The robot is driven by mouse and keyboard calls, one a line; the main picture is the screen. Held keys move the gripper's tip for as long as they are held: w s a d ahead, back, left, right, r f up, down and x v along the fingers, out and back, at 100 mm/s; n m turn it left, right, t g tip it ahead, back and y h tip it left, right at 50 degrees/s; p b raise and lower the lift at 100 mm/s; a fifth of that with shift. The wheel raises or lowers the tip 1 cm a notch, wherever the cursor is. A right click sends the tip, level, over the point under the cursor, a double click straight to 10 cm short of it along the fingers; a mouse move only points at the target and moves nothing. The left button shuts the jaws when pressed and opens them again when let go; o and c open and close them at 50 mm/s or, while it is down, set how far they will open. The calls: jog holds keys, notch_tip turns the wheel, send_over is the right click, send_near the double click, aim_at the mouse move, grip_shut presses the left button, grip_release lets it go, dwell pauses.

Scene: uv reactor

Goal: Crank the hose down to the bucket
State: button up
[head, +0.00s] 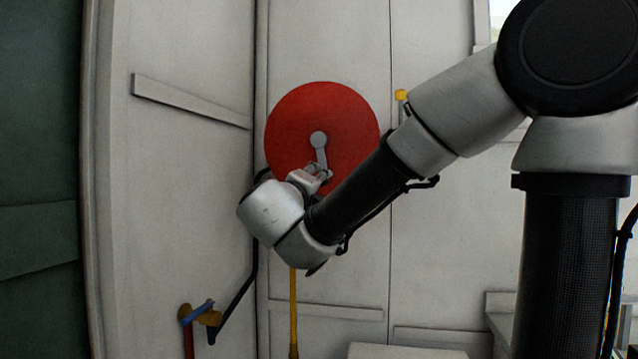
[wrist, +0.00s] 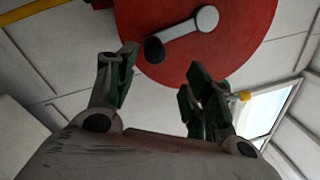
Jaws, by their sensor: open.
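A red reel disc (head: 290,125) is on the white wall panels, with a grey crank arm (head: 319,141) hanging down from its hub. In the wrist view the crank arm (wrist: 182,31) ends in a black handle (wrist: 154,50). My gripper (head: 318,176) is at the lower part of the disc, by the crank's lower end. In the wrist view my gripper (wrist: 161,62) is open, and the handle shows between the fingertips, nearer the left one. I cannot tell whether they touch. A yellow hose (head: 293,310) hangs straight down below the reel. I cannot make out a bucket.
A blue-handled valve (head: 200,311) with a dark pipe (head: 235,303) stands at lower left. A yellow knob (head: 401,95) is right of the reel. A pale box top (head: 405,351) shows at the bottom edge. A dark green panel (head: 40,180) borders the left.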

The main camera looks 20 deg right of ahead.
jog(key=w+d+m+t, duration=0.1)
jog(key=w+d+m, duration=0.1)
jog(key=w+m, duration=0.1)
jog(key=w+d+m+t, duration=0.1)
jog(key=w+m, duration=0.2)
jog(key=m, duration=0.2)
jog(key=w+d+m+h, duration=0.1)
jog(key=w+d+m, duration=0.1)
jog(key=m, duration=0.2)
jog(key=shift+w+d+r+t, duration=0.15)
jog(key=shift+w+d+t, duration=0.15)
jog(key=shift+w+t, duration=0.1)
grip_shut()
